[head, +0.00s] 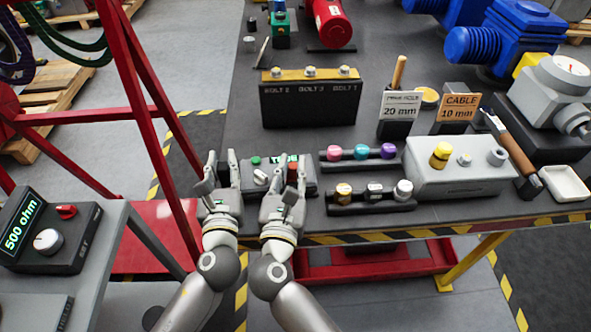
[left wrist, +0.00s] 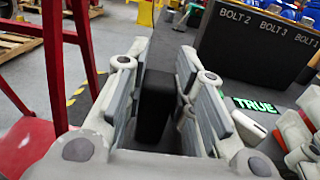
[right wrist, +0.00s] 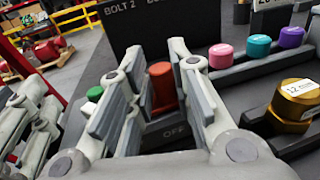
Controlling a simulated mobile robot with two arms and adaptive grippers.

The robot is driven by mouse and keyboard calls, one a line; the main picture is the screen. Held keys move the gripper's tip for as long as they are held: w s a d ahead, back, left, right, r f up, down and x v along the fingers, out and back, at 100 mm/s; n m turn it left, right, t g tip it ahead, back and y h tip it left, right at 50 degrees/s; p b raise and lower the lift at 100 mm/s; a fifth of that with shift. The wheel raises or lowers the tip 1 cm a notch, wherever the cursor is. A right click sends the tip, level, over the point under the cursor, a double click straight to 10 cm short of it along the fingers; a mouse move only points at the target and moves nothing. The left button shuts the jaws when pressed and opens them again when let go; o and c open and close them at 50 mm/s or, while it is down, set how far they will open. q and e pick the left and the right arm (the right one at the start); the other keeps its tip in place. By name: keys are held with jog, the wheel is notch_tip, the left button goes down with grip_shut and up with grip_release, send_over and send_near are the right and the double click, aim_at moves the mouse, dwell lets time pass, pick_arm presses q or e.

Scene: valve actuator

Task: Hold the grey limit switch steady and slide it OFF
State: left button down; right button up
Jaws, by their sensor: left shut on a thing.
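A dark grey switch box (head: 308,186) stands at the table's front edge. It carries a green button (head: 256,160), a white lever-like part (head: 260,178) and a red knob (right wrist: 162,85). A lit green TRUE display (left wrist: 256,105) shows beside it, and an OFF label (right wrist: 175,132) is below the red knob. My left gripper (head: 222,165) is shut on a dark upright block (left wrist: 155,100) at the left; whether this belongs to the box is unclear. My right gripper (head: 290,180) is open, its fingers on either side of the red knob; contact is not clear.
Right of the box are racks with coloured caps (head: 360,152) and a gold nut (head: 343,191), then a light grey control box (head: 460,180). A black bolt block (head: 310,103) stands behind. A red frame (head: 150,130) rises left of the table.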

pick_arm(q)
jog(key=shift+f, duration=0.1)
pick_arm(e)
jog(key=o, duration=0.4)
jog(key=shift+a, duration=0.25)
pick_arm(q)
jog(key=shift+d, duration=0.1)
pick_arm(e)
jog(key=shift+s, duration=0.2)
jog(key=v, duration=1.1)
jog(key=shift+s, duration=0.35)
pick_arm(q)
jog(key=c, duration=1.1)
grip_release()
jog(key=shift+c, duration=0.2)
